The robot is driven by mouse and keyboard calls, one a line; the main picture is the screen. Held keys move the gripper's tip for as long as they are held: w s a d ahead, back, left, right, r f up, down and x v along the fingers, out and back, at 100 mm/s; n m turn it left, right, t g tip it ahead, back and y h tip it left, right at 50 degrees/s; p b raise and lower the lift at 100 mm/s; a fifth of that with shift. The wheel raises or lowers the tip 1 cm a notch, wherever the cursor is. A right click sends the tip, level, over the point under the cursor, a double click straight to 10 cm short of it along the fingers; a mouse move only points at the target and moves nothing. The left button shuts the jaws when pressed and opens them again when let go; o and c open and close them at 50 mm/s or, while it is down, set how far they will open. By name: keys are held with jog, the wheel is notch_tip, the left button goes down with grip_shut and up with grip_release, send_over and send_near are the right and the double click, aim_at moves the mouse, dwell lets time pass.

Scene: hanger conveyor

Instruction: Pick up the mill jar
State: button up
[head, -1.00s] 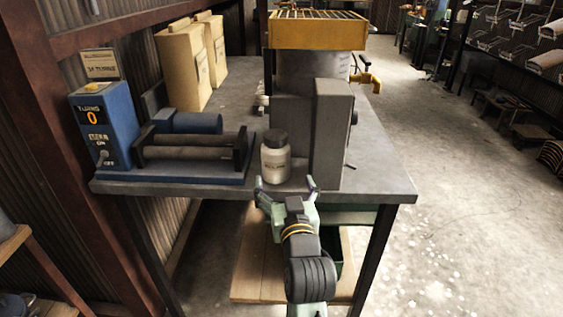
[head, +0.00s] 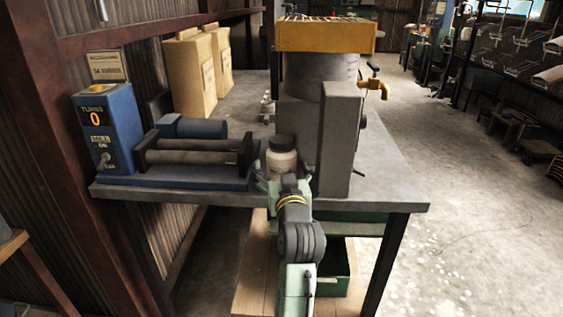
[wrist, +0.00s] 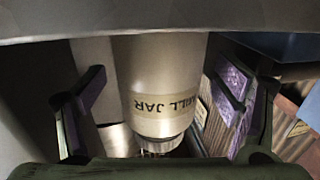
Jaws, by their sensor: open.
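The mill jar (head: 282,160) is a white jar with a dark lid, standing upright on the grey bench (head: 392,185) near its front edge. Its label reads MILL JAR in the wrist view (wrist: 165,102), where the picture is upside down. My gripper (head: 279,183) is open, with its fingers on both sides of the jar. In the wrist view the purple-padded fingers show left and right of the jar, with a gap visible on each side. The lower part of the jar is hidden behind my gripper in the head view.
A roller mill (head: 190,155) with a blue control box (head: 105,128) stands left of the jar. A grey machine housing (head: 339,140) with a yellow top stands close on the right. Cream bags (head: 192,75) stand behind. A green bin (head: 336,280) sits under the bench.

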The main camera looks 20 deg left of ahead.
jog(key=shift+w+a, duration=0.25)
jog(key=shift+w, duration=0.4)
jog(key=shift+c, duration=0.5)
jog(key=c, duration=1.8)
jog(key=shift+r, duration=0.15)
jog(key=shift+c, duration=0.2)
